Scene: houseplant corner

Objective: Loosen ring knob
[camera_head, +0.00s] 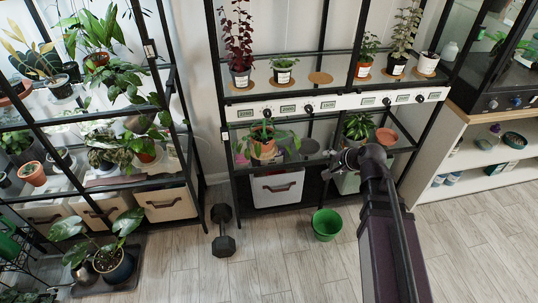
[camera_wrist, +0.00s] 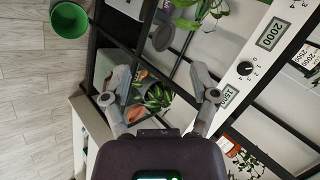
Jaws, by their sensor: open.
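A white control panel (camera_head: 348,103) runs across the front of the middle rack, with several black knobs (camera_head: 309,108) and small displays. I cannot tell which one is the ring knob. In the wrist view the panel (camera_wrist: 222,85) runs diagonally at the right, with a dark knob (camera_wrist: 245,68) between displays reading 2000 and 1500. My gripper (camera_head: 342,161) is in front of the rack, below the panel. In the wrist view its fingers are spread (camera_wrist: 161,84) with nothing between them, and the knob lies beyond the right finger, apart from it.
Potted plants stand on the glass shelf above the panel and on the shelf below it. A green bucket (camera_head: 326,224) and a dumbbell (camera_head: 223,230) are on the floor before the rack. A white shelf unit (camera_head: 470,155) stands at right. The floor between is clear.

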